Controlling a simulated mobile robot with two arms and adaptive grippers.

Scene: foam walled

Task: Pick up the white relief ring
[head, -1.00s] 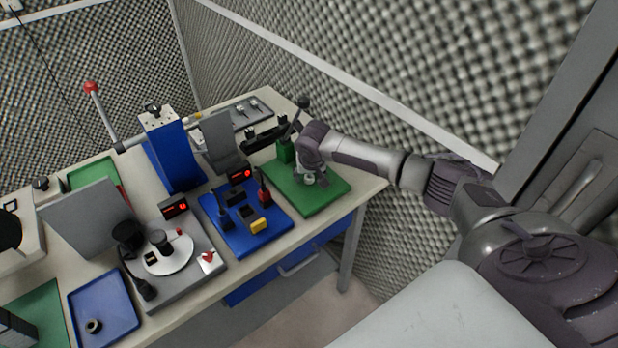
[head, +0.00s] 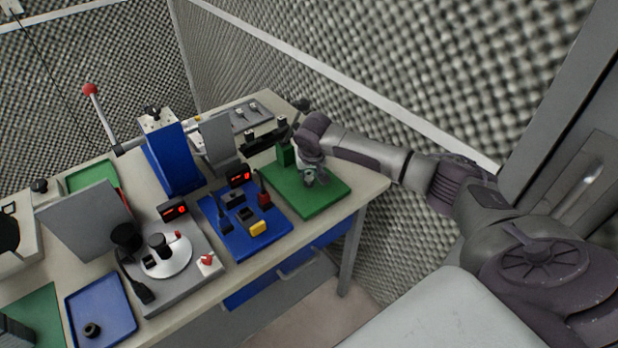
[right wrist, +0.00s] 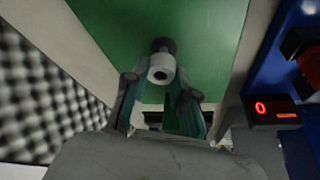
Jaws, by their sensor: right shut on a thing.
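The white relief ring (right wrist: 161,66) shows in the right wrist view between my right fingertips, with a dark round part directly behind it. My right gripper (right wrist: 160,76) is shut on the ring, low over the green mat (right wrist: 205,30). In the head view my right gripper (head: 311,177) is over the green mat (head: 332,193) at the table's right end, and it partly hides the ring. I cannot tell whether the ring is clear of what lies below it. My left gripper is not in view.
A green block (head: 285,153) stands close behind my right gripper. A blue mat (head: 268,228) with connectors and a red-digit display (head: 240,175) lies to the left. A tall blue press (head: 172,160) stands farther left. The foam wall (head: 400,70) is behind my arm.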

